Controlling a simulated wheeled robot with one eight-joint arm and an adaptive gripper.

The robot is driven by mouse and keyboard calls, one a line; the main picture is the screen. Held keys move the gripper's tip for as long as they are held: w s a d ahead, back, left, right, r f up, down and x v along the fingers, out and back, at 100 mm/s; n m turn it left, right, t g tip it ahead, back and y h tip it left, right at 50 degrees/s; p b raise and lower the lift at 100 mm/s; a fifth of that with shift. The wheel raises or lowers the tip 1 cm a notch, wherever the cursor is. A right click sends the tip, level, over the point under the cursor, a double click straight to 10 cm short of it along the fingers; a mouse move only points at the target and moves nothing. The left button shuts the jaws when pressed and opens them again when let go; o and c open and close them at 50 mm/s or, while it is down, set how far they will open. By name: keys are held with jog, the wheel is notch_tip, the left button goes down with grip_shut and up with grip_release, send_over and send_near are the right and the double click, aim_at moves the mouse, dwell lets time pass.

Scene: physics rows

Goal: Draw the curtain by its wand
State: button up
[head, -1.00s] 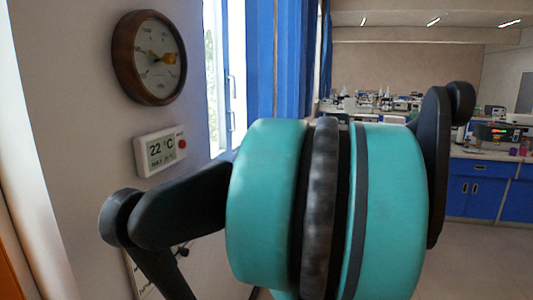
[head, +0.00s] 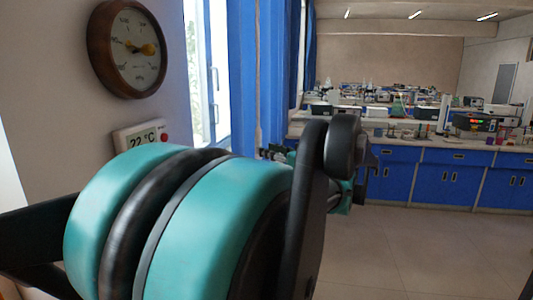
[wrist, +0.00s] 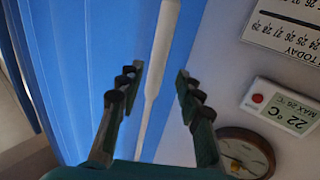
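The blue curtain (head: 243,75) hangs beside the window in the head view. It fills the left and middle of the wrist view (wrist: 85,60). The pale wand (wrist: 158,60) runs lengthwise through the wrist view, in front of the curtain's edge. My gripper (wrist: 158,82) is open, with a finger on each side of the wand in the picture. Gaps show between the wand and both fingers, and I cannot tell how far in depth the wand is. In the head view my teal and black arm hides most of the gripper.
A round wall gauge (head: 128,48) and a thermometer display (head: 140,134) are on the wall at left; a calendar (wrist: 290,25) shows in the wrist view. The window (head: 205,75) is beside the curtain. Lab benches with blue cupboards (head: 445,180) stand at right, with clear floor before them.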

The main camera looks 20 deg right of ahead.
jog(key=shift+v, duration=1.45)
jog(key=shift+a+f, duration=0.1)
jog(key=s+a+f+m+g, duration=0.1)
jog(key=a+f+g, duration=0.4)
jog(key=f, duration=0.5)
jog(key=a+f+m+g, duration=0.1)
jog(key=a+f+g, duration=0.2)
jog(key=a+f, duration=0.55)
jog(key=s+f+m+g+h, duration=0.1)
jog(key=s+f+g+h, duration=0.1)
jog(key=f, duration=0.7)
jog(key=s+f+m+g+h, duration=0.1)
jog(key=s+f+g+h, duration=0.1)
jog(key=s+f+h, duration=0.2)
jog(key=shift+s+d+f+h, duration=0.35)
jog(key=shift+s+f, duration=1.3)
jog(key=shift+f, duration=1.6)
jog(key=shift+a, duration=0.1)
